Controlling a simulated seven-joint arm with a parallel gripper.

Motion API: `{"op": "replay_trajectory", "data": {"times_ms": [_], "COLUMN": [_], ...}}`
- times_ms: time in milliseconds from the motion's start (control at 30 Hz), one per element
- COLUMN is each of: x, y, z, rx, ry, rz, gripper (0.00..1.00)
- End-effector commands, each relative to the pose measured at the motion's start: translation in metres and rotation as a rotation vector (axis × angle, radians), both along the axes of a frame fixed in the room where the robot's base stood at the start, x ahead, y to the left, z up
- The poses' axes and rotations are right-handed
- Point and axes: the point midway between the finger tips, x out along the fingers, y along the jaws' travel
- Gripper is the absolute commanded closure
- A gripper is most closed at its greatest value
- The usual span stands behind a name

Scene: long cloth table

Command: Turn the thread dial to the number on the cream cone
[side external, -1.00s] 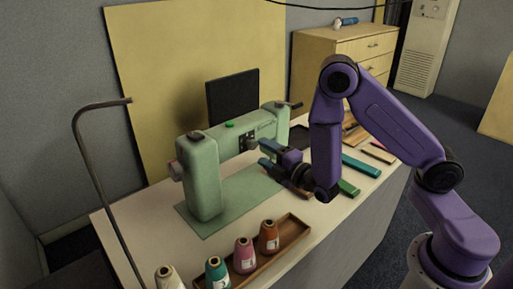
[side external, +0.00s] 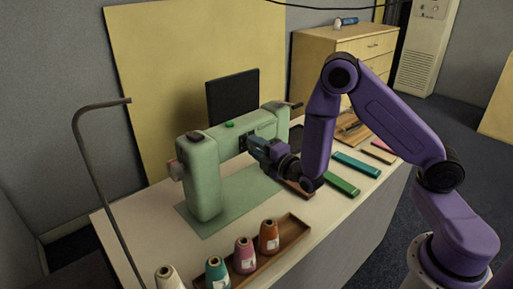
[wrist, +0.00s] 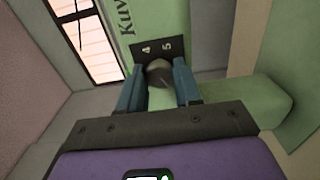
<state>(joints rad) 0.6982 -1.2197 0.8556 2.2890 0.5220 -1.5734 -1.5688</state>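A pale green sewing machine (side external: 205,165) stands on the table. In the wrist view its dark round thread dial (wrist: 159,73) sits on a black plate (wrist: 150,48) where the numbers 4 and 5 show above the dial. My gripper (wrist: 160,72) has its two blue fingers one on each side of the dial; they look open, with no clear contact. In the side view my gripper (side external: 254,146) is against the machine's front and hides the dial. The cream cone (side external: 168,278) stands at the lower left, cut by the picture's edge; its number is not readable.
Teal (side external: 217,273), pink (side external: 244,256) and orange (side external: 268,238) cones stand in a line with a wooden tray (side external: 297,231). Several flat coloured boxes, one green (side external: 341,184), lie to the right. A bent metal rod (side external: 95,170) rises at the left.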

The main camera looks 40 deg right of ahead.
Motion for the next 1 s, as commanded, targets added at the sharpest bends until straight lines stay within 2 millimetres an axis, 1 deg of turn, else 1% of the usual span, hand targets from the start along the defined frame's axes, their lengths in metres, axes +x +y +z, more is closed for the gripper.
{"op": "replay_trajectory", "data": {"times_ms": [167, 367, 567, 1000], "x": [-0.0003, -0.0003, -0.0005, -0.0004], "y": [0.0004, 0.0007, 0.0011, 0.0012], "z": [-0.0001, -0.0002, -0.0004, -0.0002], "rx": [0.018, 0.099, 0.251, 0.667], "ry": [0.0, 0.001, 0.002, 0.001], "rz": [0.001, 0.001, 0.002, 0.002], "gripper": [0.97, 0.97, 0.97, 0.97]}}
